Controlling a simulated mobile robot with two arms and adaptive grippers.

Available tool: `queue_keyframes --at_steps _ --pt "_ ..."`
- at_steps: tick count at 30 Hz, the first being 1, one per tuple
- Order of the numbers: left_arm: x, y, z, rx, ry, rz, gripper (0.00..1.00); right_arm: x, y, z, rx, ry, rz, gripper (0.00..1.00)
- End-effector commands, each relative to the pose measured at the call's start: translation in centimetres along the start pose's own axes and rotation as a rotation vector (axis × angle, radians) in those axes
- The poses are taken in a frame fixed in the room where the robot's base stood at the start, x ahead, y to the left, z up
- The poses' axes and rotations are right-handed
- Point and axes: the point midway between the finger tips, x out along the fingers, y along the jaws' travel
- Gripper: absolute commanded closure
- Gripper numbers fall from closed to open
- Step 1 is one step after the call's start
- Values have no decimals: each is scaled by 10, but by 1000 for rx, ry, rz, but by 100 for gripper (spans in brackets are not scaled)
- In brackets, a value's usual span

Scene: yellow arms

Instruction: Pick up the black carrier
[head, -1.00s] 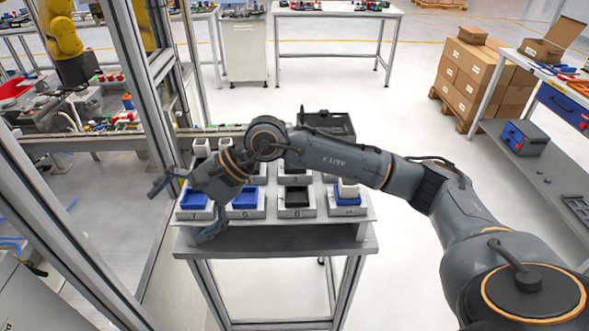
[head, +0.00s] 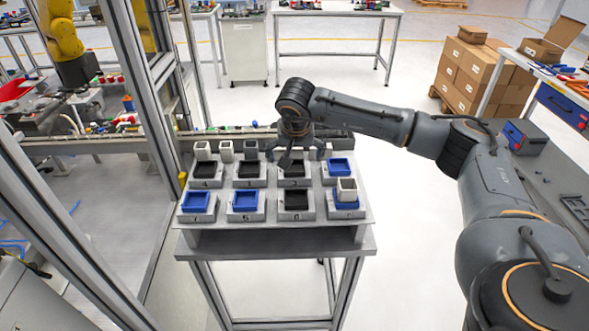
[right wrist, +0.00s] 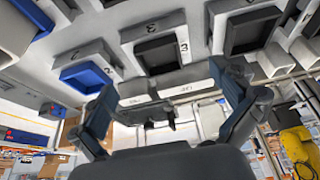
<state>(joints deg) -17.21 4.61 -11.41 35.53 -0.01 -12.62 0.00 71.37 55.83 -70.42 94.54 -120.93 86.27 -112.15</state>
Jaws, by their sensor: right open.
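Several black carriers sit in grey numbered holders on the table. In the head view one is in the front row (head: 296,201), and the back row has one at far left (head: 205,170), one second from left (head: 249,171) and one third from left (head: 293,171), partly hidden by my gripper. My right gripper (head: 294,155) is open and empty above that third back-row carrier, pointing down. In the right wrist view its spread fingers (right wrist: 168,108) show apart from a black carrier (right wrist: 158,56); another black carrier (right wrist: 252,32) is at upper right. My left gripper is not in view.
White and grey boxes stand behind the back row. A metal frame post (head: 130,90) rises at left.

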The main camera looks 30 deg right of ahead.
Motion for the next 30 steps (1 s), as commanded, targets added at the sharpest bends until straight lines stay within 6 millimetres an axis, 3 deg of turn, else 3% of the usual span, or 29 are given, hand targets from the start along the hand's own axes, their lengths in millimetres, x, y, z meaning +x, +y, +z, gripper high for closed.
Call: queue_keyframes --at_steps 5,10,15,23,30 --pt "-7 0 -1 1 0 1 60 10 0 0 0 -2 0 0" --pt "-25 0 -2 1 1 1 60 34 0 -1 0 -5 2 0" --pt "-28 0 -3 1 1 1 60 55 0 0 0 -3 0 0" --pt "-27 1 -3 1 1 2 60 59 0 0 0 -1 -2 0" --pt "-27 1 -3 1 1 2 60 59 0 0 1 -1 -2 49"
